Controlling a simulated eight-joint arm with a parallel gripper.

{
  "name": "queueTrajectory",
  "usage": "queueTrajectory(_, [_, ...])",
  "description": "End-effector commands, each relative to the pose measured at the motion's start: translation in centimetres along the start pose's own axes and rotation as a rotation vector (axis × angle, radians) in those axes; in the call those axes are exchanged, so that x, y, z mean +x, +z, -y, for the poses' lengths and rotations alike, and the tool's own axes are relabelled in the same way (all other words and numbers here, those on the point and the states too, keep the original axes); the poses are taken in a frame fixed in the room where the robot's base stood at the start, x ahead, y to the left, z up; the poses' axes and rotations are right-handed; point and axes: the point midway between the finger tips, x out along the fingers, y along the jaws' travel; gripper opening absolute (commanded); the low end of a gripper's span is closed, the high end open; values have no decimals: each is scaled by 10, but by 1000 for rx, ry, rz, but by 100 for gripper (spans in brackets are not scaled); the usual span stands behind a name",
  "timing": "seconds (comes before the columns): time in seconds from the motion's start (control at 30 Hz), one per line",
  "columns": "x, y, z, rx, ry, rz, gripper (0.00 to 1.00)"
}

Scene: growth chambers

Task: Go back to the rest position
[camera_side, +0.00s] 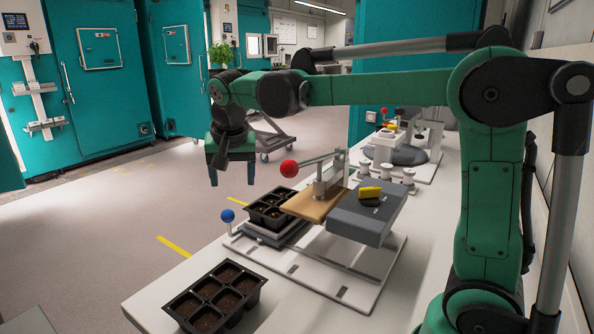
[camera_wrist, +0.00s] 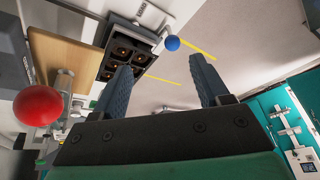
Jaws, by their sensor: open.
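My gripper (camera_side: 231,170) hangs pointing down, left of and above the bench fixture in the side view. In the wrist view my gripper (camera_wrist: 165,88) shows two blue fingers spread apart with nothing between them. My green arm reaches across from the right. A black seedling tray (camera_side: 268,225) with soil sits in the fixture, and it also shows in the wrist view (camera_wrist: 104,70) beyond the left finger. The gripper is apart from the tray and the fixture.
The fixture has a red ball lever (camera_side: 289,168), a blue ball knob (camera_side: 227,215), a wooden board (camera_side: 312,206) and a grey block with a yellow piece (camera_side: 369,192). Another soil tray (camera_side: 213,298) stands at the front of the bench (camera_side: 147,302). Open floor lies left.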

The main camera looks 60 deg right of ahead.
Motion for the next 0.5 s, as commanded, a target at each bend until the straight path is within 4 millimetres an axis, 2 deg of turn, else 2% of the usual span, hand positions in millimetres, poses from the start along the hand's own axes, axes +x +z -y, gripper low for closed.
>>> queueTrajectory(0.1, [-12, 32, -17, -180, -94, -21, 68])
queueTrajectory(0.2, [-15, 61, -30, -332, -172, -53, 68])
queueTrajectory(0.4, [-6, 110, -53, -585, -290, -142, 68])
queueTrajectory(0.5, [0, 126, -59, -665, -323, -178, 68])
